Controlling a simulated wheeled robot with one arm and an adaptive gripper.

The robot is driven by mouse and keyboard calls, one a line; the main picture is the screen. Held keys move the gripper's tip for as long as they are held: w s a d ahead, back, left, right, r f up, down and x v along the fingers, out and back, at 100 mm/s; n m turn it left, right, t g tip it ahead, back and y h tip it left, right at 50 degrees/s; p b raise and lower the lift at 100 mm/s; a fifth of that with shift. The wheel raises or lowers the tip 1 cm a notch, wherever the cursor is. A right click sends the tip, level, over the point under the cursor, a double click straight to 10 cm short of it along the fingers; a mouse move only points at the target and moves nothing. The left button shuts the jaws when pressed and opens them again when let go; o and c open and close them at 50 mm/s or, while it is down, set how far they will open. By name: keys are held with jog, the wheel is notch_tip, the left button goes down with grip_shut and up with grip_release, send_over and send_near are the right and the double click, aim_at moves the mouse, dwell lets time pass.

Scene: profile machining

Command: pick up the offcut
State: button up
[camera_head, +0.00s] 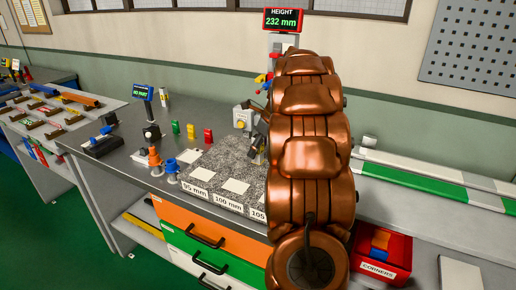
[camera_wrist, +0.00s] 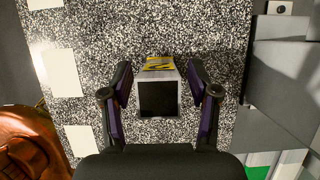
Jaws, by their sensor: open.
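The offcut (camera_wrist: 158,98), a short square block with a dark end face, light metal edges and a yellow-marked top end, sits over a speckled plate (camera_wrist: 100,45) in the wrist view. My gripper (camera_wrist: 160,68) is open, with one dark finger with a purple pad on each side of the offcut. A narrow gap shows on both sides, so the fingers do not appear to grip it. In the head view my copper arm covers most of this area, and I cannot make out the offcut there.
White labelled patches, including 95 mm (camera_head: 195,190) and 100 mm, mark the plate's front. A height display (camera_head: 284,19) reads 232 mm. A red corners box (camera_head: 384,262) is at the right, near green-and-white rails (camera_head: 430,180).

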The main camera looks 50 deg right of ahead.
jog(key=shift+c, duration=0.4)
grip_shut()
jog(key=shift+r, duration=0.15)
